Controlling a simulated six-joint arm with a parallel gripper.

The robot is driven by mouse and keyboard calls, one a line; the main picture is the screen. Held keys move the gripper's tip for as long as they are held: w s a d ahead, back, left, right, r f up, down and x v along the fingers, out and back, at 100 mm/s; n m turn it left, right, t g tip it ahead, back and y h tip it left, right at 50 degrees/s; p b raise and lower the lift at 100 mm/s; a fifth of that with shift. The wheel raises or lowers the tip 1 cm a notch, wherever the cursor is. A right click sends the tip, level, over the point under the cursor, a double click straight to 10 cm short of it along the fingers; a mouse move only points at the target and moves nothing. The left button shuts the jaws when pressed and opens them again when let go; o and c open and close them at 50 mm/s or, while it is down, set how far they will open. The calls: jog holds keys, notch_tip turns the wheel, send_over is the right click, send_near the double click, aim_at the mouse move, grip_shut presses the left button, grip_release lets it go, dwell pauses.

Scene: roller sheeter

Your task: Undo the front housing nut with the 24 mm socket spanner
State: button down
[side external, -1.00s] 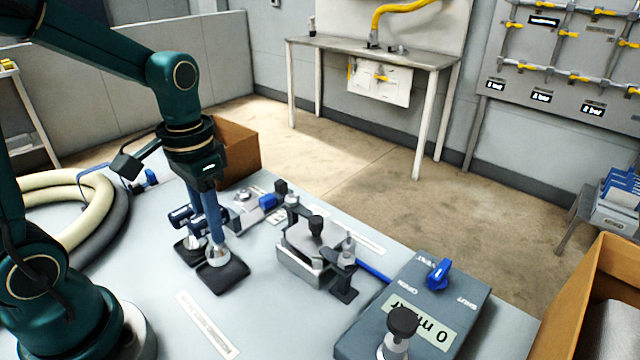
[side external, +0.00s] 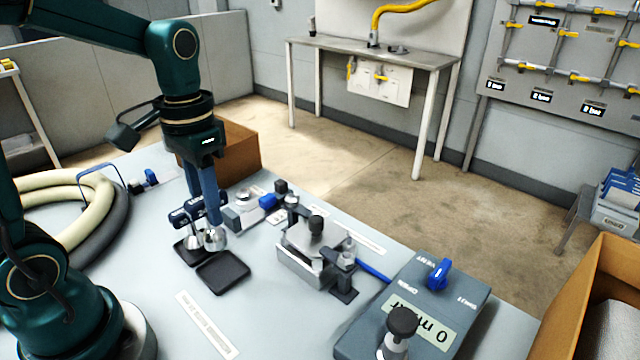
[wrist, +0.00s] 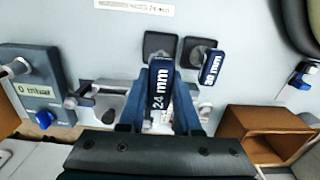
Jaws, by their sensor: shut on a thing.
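My gripper (side external: 205,205) is shut on the 24 mm socket spanner (side external: 215,238), whose silver socket hangs downward. The spanner is just above the table, clear of its empty black pad (side external: 223,272). Its blue handle marked "24 mm" (wrist: 160,88) lies between my fingers in the wrist view. A metal housing block (side external: 308,252) is clamped on the table to the right of my gripper, apart from it. Small fittings stand on and around the block; which one is the front nut I cannot tell.
A second blue-handled spanner (wrist: 210,66) stands on its pad close beside the held one. A gauge box (side external: 420,310) stands front right. Hoses (side external: 95,215) lie left; a cardboard box (side external: 240,150) is behind.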

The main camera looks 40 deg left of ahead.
jog(key=w+r, duration=0.6)
jog(key=w, duration=0.3)
jog(key=shift+w+d+f, duration=0.2)
jog(key=shift+w+f, duration=0.3)
jog(key=shift+w, duration=0.5)
jog(key=shift+w+d+f, duration=0.25)
jog(key=shift+w+f, duration=0.25)
jog(key=shift+w, duration=0.5)
jog(key=shift+w+d+f, duration=0.2)
jog(key=shift+w+f, duration=0.3)
jog(key=shift+w, duration=0.5)
jog(key=shift+f, duration=1.4)
jog(key=n, duration=0.3)
